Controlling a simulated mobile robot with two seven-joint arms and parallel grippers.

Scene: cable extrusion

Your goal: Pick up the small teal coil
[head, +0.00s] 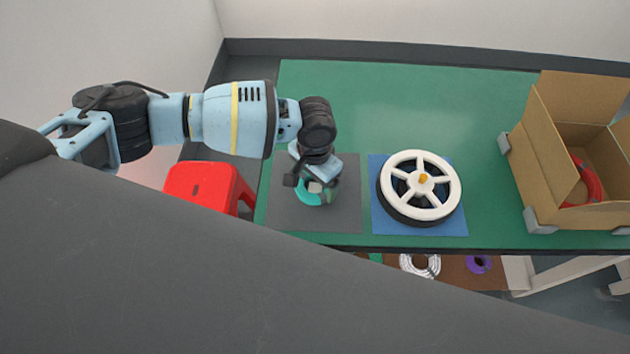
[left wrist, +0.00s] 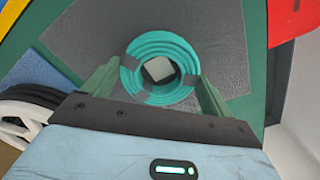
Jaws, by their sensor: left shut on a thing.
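The small teal coil (head: 313,196) is on or just above the grey mat (head: 346,212) in the head view, partly hidden by my left gripper (head: 313,183). In the left wrist view the teal coil (left wrist: 160,93) sits between the two green fingers of my left gripper (left wrist: 157,92). The fingers are shut on its opposite sides. A pale square thing (left wrist: 157,68) shows through the hole of the coil. I cannot tell if the coil touches the mat. My right gripper is not in view.
A white spoked wheel (head: 428,200) lies on a blue mat (head: 455,225) to the right of the coil. An open cardboard box (head: 552,150) holding a red coil (head: 585,185) stands farther right. A red stool (head: 200,185) is left of the green table (head: 390,100). The back middle is clear.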

